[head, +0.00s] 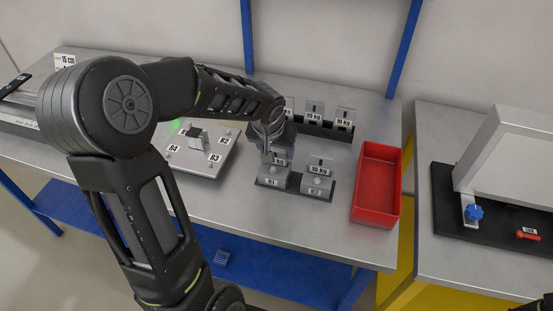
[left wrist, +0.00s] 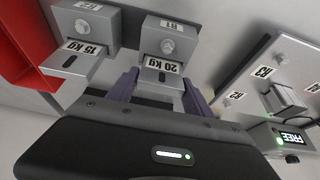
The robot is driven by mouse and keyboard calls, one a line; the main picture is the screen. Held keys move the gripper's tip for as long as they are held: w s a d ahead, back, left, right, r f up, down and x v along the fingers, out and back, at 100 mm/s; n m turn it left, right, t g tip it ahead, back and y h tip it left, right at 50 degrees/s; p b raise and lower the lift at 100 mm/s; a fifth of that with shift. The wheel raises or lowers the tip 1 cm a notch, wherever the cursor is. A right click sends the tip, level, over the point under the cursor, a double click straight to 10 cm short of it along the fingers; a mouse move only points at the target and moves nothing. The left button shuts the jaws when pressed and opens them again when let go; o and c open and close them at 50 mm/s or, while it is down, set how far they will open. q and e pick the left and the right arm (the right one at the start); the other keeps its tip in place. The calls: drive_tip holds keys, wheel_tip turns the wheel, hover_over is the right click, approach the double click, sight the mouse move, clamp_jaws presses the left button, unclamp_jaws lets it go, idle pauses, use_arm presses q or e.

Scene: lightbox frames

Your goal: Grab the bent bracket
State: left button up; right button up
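On the grey plate marked R2, R3 and R4 stands a small grey folded metal piece (head: 197,137), also in the left wrist view (left wrist: 287,99); it may be the bent bracket, but I cannot be sure. My left gripper (head: 267,155) is away from it, to its right, over a dark stand. In the left wrist view its purple fingers (left wrist: 160,82) are apart, one on each side of a grey piece labelled 20 KG (left wrist: 160,66). Whether they touch it is unclear.
A 15 KG piece (head: 319,170) stands beside it on the stand. A dark rack (head: 322,130) of labelled pieces is behind. A red bin (head: 377,183) is to the right. A second table (head: 470,262) is beyond a gap. A FREE display (left wrist: 290,138) sits by the plate.

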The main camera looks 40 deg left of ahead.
use_arm(q)
drive_tip(key=c, duration=1.1)
wheel_tip(320, 180, up, 10)
drive_tip(key=shift+r+b, duration=0.1)
drive_tip(key=shift+b, duration=0.45)
